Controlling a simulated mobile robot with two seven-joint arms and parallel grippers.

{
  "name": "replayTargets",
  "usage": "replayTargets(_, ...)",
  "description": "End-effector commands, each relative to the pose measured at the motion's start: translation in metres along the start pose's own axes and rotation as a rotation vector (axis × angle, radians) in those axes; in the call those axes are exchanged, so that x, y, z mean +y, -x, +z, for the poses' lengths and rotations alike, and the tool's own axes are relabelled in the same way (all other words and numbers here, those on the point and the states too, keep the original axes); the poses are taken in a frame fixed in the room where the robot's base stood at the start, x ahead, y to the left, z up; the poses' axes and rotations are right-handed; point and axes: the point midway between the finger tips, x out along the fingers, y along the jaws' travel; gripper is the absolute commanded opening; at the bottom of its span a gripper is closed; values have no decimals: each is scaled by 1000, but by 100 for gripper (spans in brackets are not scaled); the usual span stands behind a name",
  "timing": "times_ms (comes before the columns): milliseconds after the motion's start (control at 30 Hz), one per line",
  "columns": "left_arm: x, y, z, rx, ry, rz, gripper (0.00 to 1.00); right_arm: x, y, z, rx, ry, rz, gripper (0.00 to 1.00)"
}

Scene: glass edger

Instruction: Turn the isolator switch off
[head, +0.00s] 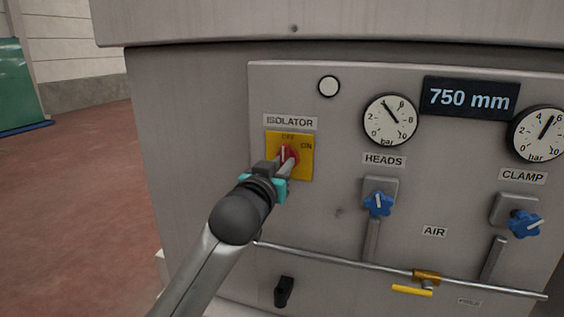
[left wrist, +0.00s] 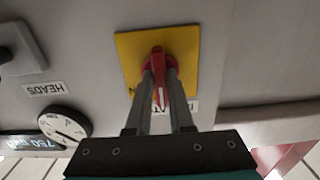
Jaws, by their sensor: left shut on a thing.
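The isolator switch is a red knob (head: 290,151) on a yellow plate (head: 303,171) under the ISOLATOR label. OFF is printed at the plate's top and ON at its upper right. The knob's white mark looks upright, toward OFF. My left gripper (head: 285,161) reaches the knob from below left and is shut on it. In the left wrist view, which is upside down, the two fingers (left wrist: 160,80) sit on either side of the red knob (left wrist: 158,60), on the yellow plate (left wrist: 185,45). My right gripper is not in view.
Right of the switch are pressure gauges (head: 390,121), a 750 mm display (head: 470,98) and blue HEADS (head: 378,204) and CLAMP (head: 526,223) knobs. A metal pipe (head: 340,259) with a yellow lever (head: 412,291) runs below. A black handle (head: 284,291) is lower left.

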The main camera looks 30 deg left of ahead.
Motion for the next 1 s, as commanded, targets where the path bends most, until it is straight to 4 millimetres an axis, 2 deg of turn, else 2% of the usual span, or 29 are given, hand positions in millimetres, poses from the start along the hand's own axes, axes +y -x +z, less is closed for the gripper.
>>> replayTargets(533, 0, 0, 0, 1, 30, 0, 0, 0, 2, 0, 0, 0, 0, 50)
replayTargets(567, 0, 0, 0, 1, 30, 0, 21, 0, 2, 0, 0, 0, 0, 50)
replayTargets(800, 0, 0, 0, 1, 28, 0, 48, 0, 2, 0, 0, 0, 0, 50)
replayTargets(1000, 0, 0, 0, 1, 27, 0, 50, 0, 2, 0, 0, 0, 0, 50)
